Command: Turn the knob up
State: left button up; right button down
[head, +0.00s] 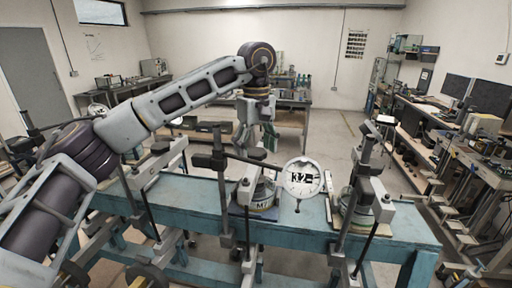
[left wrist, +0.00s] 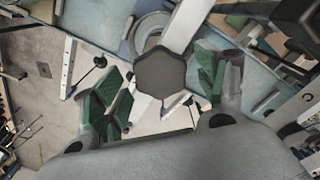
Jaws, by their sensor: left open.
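Several lever frames stand along a blue bench (head: 400,226) in the head view; which of their parts is the knob is not certain. In the left wrist view a dark, many-sided knob-like cap (left wrist: 160,73) lies between my left gripper's fingers, beside a pale bar (left wrist: 190,22). My left gripper (head: 256,138) is open, hangs fingers down over the bench's far side and shows green pads. It also shows in the left wrist view (left wrist: 165,88), with no visible contact on the cap. A round white dial (head: 302,177) stands right of the middle frame (head: 246,190). My right gripper is out of view.
Another lever frame (head: 362,185) stands at the bench's right, with a dark upright post. A further bench (head: 290,118) with bottles stands behind. Shelves and monitors (head: 490,98) line the right wall. Open floor lies between the benches.

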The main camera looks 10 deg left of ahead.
pick_arm(q)
jog(key=c, duration=1)
jog(key=shift+c, duration=0.2)
